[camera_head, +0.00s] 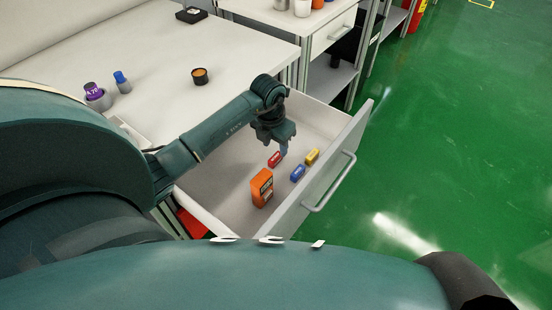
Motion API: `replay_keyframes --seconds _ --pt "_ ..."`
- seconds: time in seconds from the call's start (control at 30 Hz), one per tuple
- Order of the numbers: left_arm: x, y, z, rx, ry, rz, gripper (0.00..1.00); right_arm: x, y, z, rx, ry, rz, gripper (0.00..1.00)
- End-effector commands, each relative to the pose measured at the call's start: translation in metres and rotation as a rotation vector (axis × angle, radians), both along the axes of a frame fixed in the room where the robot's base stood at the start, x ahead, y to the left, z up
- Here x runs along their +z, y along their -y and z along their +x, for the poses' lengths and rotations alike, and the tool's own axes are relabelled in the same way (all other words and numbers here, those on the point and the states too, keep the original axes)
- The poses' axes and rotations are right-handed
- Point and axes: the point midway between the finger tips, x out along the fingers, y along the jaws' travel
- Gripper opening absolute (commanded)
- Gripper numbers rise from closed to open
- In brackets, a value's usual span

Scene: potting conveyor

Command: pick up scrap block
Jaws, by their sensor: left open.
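A red block (275,159), a blue block (298,173) and a yellow block (312,156) lie apart in an open white drawer (225,205). Which of them is the scrap block cannot be told from the picture. My left gripper (276,147) points down into the drawer, open, with its fingertips close above the red block. Whether it touches that block is unclear. My right gripper is not in view.
An orange box (262,188) stands in the drawer nearer to me. The drawer front with its handle (330,183) rises on the right. A white worktop (165,50) holds a purple-capped container (92,90), a blue-capped bottle (122,82) and a small black pot (200,77).

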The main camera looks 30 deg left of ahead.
Motion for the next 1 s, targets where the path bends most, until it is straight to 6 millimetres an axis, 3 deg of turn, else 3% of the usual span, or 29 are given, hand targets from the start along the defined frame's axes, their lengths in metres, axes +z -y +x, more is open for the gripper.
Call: replay_keyframes --seconds 0.23,0.5,0.83,1.0 --pt "-0.02 0.0 0.002 0.001 0.0 -0.002 0.44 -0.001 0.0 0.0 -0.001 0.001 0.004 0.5" --pt "-0.058 -0.004 0.005 0.001 -0.001 -0.001 0.44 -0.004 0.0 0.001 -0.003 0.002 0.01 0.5" --pt "-0.063 -0.004 0.006 0.0 0.001 0.0 0.43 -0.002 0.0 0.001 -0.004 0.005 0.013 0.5" --pt "-0.063 -0.004 0.006 0.0 0.001 0.0 0.29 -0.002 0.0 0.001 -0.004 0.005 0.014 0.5"
